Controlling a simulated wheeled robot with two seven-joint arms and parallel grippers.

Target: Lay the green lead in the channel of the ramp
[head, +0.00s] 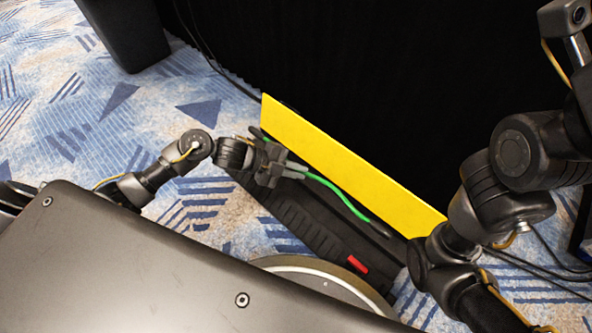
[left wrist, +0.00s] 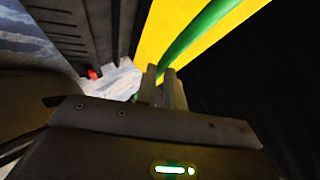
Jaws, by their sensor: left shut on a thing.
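The black ramp (head: 305,228) lies diagonally on the carpet in the head view, with a red mark (head: 357,264) near its lower end. Its yellow lid (head: 345,168) stands raised along the far side. The green lead (head: 338,191) runs along the ramp between the black body and the lid, with a dark end (head: 379,229) at lower right. My left gripper (head: 272,172) is shut on the lead near the ramp's upper end. In the left wrist view the lead (left wrist: 195,38) passes from the fingertips (left wrist: 163,85) across the yellow lid (left wrist: 190,22). Whether it touches the channel floor is unclear.
A black wall or drape (head: 400,80) rises behind the lid. A dark bin (head: 125,30) stands at upper left, with thin black cables (head: 205,50) beside it. More cables (head: 540,268) lie at right. Patterned carpet (head: 60,130) is open at left. My right arm crosses the right side.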

